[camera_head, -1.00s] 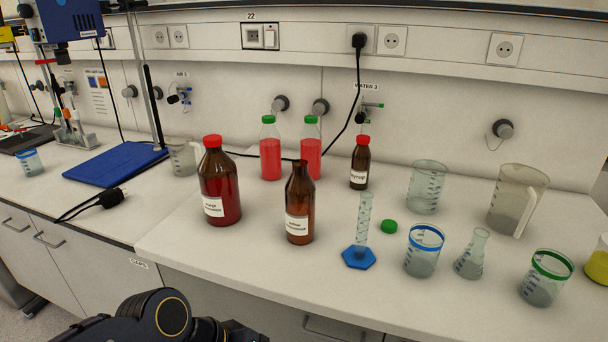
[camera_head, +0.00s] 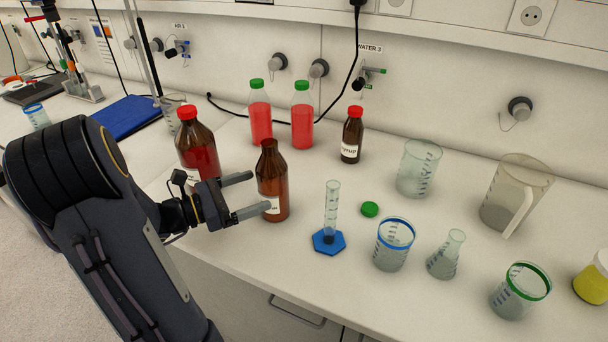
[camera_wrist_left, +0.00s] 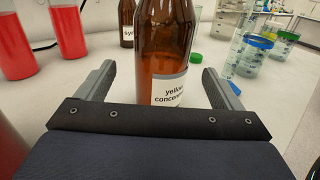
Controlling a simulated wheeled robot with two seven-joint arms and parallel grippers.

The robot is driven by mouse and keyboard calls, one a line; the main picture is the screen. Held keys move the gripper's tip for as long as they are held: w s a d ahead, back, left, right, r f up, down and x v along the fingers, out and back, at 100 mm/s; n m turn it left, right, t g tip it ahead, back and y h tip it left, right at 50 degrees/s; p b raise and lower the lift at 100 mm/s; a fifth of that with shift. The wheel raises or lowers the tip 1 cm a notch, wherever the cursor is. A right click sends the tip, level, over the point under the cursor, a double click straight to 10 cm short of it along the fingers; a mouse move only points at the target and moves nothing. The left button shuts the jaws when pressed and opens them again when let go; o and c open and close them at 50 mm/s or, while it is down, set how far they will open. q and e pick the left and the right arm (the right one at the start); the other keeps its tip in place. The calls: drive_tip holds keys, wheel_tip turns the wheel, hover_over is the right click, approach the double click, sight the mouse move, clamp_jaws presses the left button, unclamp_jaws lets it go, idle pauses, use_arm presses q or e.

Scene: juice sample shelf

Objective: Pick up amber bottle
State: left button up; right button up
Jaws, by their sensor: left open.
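An uncapped amber bottle (camera_head: 273,183) stands upright on the bench at the centre. In the left wrist view the amber bottle (camera_wrist_left: 163,58) has a white label reading "yellow concen…", partly cut off. My left gripper (camera_head: 247,195) is open, with its fingers level with the lower part of the bottle. In the left wrist view the gripper (camera_wrist_left: 158,82) has one finger on each side of the bottle, with gaps. Two other amber bottles have red caps: a large one (camera_head: 197,150) to the left and a small syrup one (camera_head: 351,135) behind. My right gripper is not seen.
Two red juice bottles with green caps (camera_head: 260,113) stand behind. A graduated cylinder (camera_head: 331,208) on a blue base, a green cap (camera_head: 370,209), beakers (camera_head: 391,246) and a flask (camera_head: 443,257) stand to the right. A clear jug (camera_head: 511,190) is further right.

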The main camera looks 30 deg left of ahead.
sight(281, 181)
use_arm(q)
drive_tip(key=shift+w+a, duration=0.15)
drive_tip(key=shift+w, duration=0.35)
drive_tip(key=x, duration=0.2)
drive_tip(key=p+x, duration=0.1)
drive_tip(key=x, duration=0.1)
drive_tip(key=d+x, duration=0.1)
drive_tip(key=shift+d+r+p, duration=0.15)
drive_tip(key=shift+r+p, duration=0.05)
drive_tip(key=shift+p, duration=0.1)
drive_tip(key=shift+w+d, duration=0.25)
drive_tip(key=shift+w, duration=0.35)
drive_tip(key=c, duration=1.4)
